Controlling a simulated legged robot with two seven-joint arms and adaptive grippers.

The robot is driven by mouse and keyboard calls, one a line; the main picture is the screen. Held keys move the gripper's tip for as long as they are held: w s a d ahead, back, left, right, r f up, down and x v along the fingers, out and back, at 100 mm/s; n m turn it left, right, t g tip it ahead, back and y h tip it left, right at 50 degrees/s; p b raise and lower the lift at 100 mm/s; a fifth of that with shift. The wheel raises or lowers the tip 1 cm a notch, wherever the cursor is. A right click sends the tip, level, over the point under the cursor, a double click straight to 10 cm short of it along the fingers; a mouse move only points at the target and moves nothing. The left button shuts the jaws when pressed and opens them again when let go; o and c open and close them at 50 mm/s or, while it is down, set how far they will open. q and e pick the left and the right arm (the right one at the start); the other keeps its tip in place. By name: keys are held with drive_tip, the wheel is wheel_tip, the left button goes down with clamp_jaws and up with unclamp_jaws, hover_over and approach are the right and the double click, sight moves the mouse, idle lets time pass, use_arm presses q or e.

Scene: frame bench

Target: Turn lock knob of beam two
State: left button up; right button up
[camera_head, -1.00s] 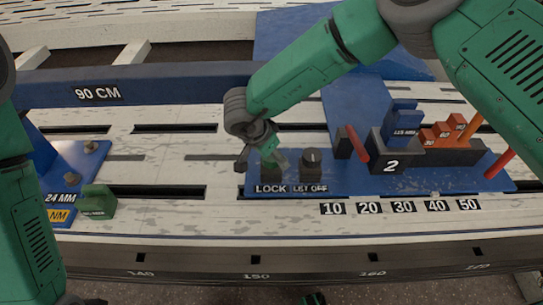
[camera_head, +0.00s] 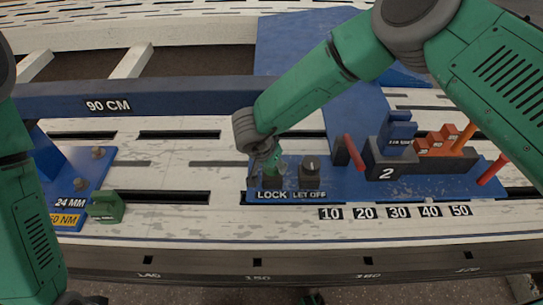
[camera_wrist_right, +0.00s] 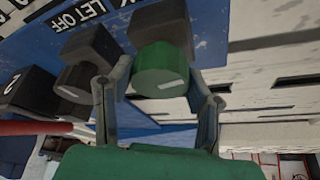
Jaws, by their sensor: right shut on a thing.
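The lock knob (camera_wrist_right: 163,72) is a green cap with a white mark on a black block in the right wrist view. In the head view the LOCK label (camera_head: 272,195) lies in front of it, and my gripper partly covers the knob. My right gripper (camera_head: 267,173) is shut on the knob, with one grey finger on each side of it in the right wrist view. The dark LET OFF knob (camera_head: 309,168) stands just to the right in the head view. My left arm shows at the left edge, but its fingers are out of view.
A blue beam marked 90 CM (camera_head: 175,95) runs across behind. To the right stand a black block marked 2 (camera_head: 387,171), a red lever (camera_head: 354,152) and orange blocks (camera_head: 436,142). A green block (camera_head: 106,207) lies at the left. The pale slotted bench (camera_head: 190,235) is clear in front.

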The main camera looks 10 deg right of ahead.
drive_tip(key=n+p, duration=0.2)
drive_tip(key=n+t+y+p, duration=0.1)
drive_tip(key=p, duration=0.1)
drive_tip(key=shift+w+d+r+n, duration=0.15)
drive_tip(key=shift+w+r+n, duration=0.05)
drive_tip(key=shift+r+n, duration=0.1)
drive_tip(key=n+y+p, duration=0.1)
drive_tip(key=n+p, duration=0.1)
drive_tip(key=shift+n, duration=0.4)
drive_tip(key=shift+w+n+y+p, duration=0.1)
drive_tip(key=shift+n+y+p, duration=0.3)
drive_tip(key=shift+n+p, duration=0.4)
drive_tip(key=n+y, duration=0.1)
drive_tip(key=n, duration=0.2)
drive_tip(key=shift+f+n, duration=0.1)
drive_tip(key=shift+n, duration=0.3)
drive_tip(key=shift+n+y, duration=0.8)
drive_tip(key=shift+n, duration=0.9)
drive_tip(key=shift+w, duration=0.1)
drive_tip(key=o, duration=1)
drive_tip(key=shift+o, duration=0.8)
drive_tip(key=shift+f, duration=0.15)
drive_tip(key=shift+s, duration=0.2)
